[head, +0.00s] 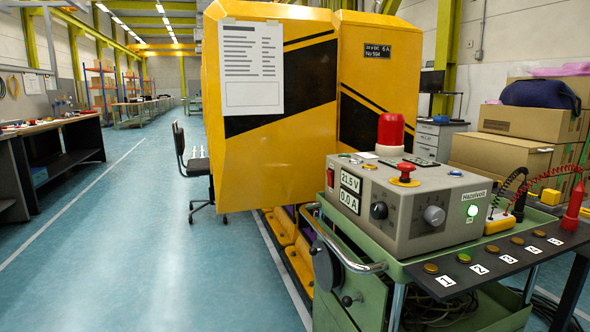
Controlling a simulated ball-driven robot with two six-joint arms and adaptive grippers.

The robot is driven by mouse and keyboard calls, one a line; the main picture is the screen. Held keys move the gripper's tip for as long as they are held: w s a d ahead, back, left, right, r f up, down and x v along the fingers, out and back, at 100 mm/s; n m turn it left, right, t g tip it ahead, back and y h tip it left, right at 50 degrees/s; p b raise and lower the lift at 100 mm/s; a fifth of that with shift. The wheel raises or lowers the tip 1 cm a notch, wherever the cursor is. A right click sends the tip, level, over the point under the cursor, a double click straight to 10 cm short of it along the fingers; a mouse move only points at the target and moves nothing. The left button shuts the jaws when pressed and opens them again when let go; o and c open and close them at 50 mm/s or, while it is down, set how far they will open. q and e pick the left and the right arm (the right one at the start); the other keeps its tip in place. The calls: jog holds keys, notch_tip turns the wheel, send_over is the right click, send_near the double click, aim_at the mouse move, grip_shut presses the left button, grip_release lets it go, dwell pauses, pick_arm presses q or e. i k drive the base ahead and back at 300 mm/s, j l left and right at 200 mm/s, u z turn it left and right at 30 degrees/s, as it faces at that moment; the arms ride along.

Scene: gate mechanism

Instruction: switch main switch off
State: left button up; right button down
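A grey control box (405,205) labelled Hazelvolt stands on a green trolley (470,255) at the right. Its displays (350,190) read 21.5 V and 0.0 A. A small red switch (330,177) sits on the box's left side; I cannot tell its position. A green light (472,211) glows at the front right. A red mushroom button (405,170) on a yellow base and a large red dome (390,135) are on top. The front has a black knob (379,210) and a grey knob (434,215). No label naming a main switch is readable. Neither gripper is in view.
A tall yellow-and-black cabinet (270,150) stands behind the trolley. A dark shelf (490,262) with numbered buttons juts from the trolley's right, beside red and black cabled probes. A metal handle (340,255) sticks out front left. A chair (195,165) stands left; the blue floor (150,250) is clear.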

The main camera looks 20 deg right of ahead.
aim_at(329, 175)
jog(key=i+j+z, duration=0.15)
jog(key=i+j, duration=0.85)
jog(key=j, duration=0.15)
